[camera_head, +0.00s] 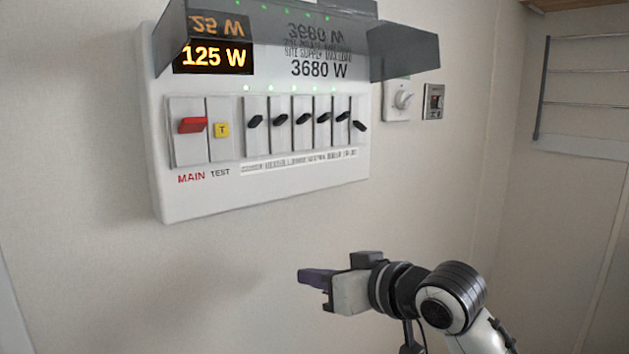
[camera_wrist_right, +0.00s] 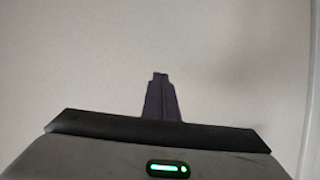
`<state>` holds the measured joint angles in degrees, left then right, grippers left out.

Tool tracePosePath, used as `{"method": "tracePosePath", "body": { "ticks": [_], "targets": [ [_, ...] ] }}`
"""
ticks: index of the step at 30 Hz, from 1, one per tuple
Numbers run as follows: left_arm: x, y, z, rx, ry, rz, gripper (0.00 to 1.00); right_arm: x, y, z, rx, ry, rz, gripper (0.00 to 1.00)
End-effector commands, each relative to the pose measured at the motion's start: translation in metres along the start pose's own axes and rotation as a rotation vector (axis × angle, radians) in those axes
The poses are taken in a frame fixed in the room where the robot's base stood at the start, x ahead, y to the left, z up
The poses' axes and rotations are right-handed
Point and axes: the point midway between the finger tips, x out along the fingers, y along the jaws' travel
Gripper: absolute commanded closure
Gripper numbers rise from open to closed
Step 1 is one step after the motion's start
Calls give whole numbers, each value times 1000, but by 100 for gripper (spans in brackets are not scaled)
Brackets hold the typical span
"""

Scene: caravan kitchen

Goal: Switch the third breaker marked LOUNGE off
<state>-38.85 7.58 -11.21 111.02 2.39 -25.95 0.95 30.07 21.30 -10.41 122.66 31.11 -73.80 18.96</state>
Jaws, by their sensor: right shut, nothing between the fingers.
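The white breaker panel (camera_head: 250,195) is on the wall at upper left, its smoked cover (camera_head: 400,50) raised. It has a row of several black breaker levers. The third lever from the left (camera_head: 302,118) stands at about the same height and tilt as its neighbours. The rightmost lever (camera_head: 359,126) sits lower and slants the other way. The small label strip (camera_head: 300,160) is too blurred to read. My right gripper (camera_head: 304,275) is below the panel, clear of it, shut and empty, pointing left. Its closed fingers show against bare wall in the right wrist view (camera_wrist_right: 160,78). My left gripper is out of view.
A red MAIN switch (camera_head: 192,125) and a yellow TEST button (camera_head: 222,130) are left of the levers. The display (camera_head: 213,57) reads 125 W. A white dial (camera_head: 403,99) and a small socket plate (camera_head: 433,101) are to the right. The wall below the panel is bare.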

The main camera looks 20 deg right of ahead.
Motion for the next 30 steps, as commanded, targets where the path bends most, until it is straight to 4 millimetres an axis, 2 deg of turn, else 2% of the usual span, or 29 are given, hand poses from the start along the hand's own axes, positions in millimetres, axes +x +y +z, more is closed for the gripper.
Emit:
{"method": "tracePosePath", "body": {
  "ticks": [1,3,6,10,12,15,18,30],
  "targets": [
    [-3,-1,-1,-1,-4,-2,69,-21,-9,-49,-28,42,-7,100],
    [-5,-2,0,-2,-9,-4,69,-50,-21,-96,-56,75,-15,100],
    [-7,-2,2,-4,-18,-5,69,-96,-38,-150,-99,116,-15,100],
    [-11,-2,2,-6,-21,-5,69,-151,-55,-196,-148,159,2,100],
    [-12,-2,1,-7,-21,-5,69,-174,-61,-211,-166,176,14,100],
    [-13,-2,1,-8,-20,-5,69,-196,-66,-223,-186,192,27,100],
    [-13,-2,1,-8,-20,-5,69,-207,-69,-228,-194,198,35,100],
    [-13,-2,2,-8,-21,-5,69,-207,-69,-229,-195,198,36,100]
  ]
}}
